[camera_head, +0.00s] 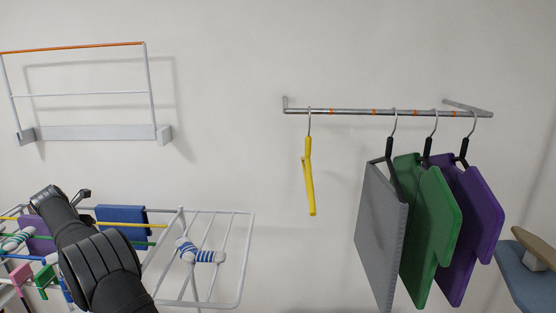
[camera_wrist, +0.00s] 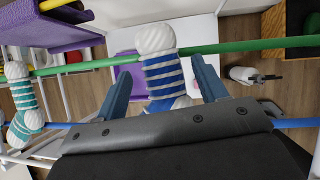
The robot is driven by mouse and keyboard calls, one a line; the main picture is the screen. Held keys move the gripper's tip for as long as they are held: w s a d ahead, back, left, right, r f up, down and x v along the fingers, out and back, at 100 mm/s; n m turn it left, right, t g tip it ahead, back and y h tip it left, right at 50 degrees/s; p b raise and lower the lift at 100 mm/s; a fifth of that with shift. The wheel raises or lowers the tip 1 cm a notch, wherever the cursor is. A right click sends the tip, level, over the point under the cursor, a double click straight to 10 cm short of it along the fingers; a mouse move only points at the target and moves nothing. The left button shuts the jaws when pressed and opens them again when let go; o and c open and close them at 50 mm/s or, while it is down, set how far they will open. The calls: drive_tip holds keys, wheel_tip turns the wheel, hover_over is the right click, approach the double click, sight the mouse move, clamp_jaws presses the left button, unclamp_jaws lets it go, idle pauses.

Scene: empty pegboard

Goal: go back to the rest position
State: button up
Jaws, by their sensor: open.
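My gripper (camera_wrist: 161,62) shows in the wrist view with its two blue fingers spread apart. A white sock with blue stripes (camera_wrist: 162,78) hangs over a green rod (camera_wrist: 240,46) between the fingers, with a visible gap on each side. In the head view my black arm reaches up from the bottom left over the drying rack (camera_head: 243,262); the fingers are not clear there. A blue-striped sock (camera_head: 203,255) lies over the rack right of my arm; I cannot tell if it is the same one.
A teal-striped sock (camera_wrist: 22,128) hangs left of my gripper. A blue cloth (camera_head: 121,214) is on the rack close to my arm. A wall rail holds an empty yellow hanger (camera_head: 309,175) and grey (camera_head: 381,230), green and purple cloths. A folding wall rack (camera_head: 95,132) is above; the wall between is clear.

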drive_tip(key=v, duration=1.7)
drive_tip(key=x, duration=1.6)
drive_tip(key=shift+w+f, duration=0.1)
drive_tip(key=shift+f, duration=0.35)
drive_tip(key=shift+w+a, duration=0.1)
drive_tip(key=shift+w, duration=0.15)
wheel_tip(320, 180, up, 6)
drive_tip(key=shift+f, duration=0.1)
drive_tip(key=shift+d, duration=0.35)
drive_tip(key=s+d+m+g+h, duration=0.1)
drive_tip(key=s+d+m, duration=0.3)
drive_tip(key=d, duration=0.8)
drive_tip(key=s+d+r+m+g+h, duration=0.1)
drive_tip(key=s+d+m+g+h, duration=0.1)
drive_tip(key=d+m, duration=0.6)
drive_tip(key=s+d+m+g+h, duration=0.2)
drive_tip(key=s+d+m+h, duration=0.2)
drive_tip(key=d, duration=1.2)
drive_tip(key=shift+s+d+r+m, duration=0.3)
drive_tip(key=shift+s+r+m, duration=0.1)
drive_tip(key=shift+s+m, duration=0.7)
drive_tip(key=shift+s, duration=0.1)
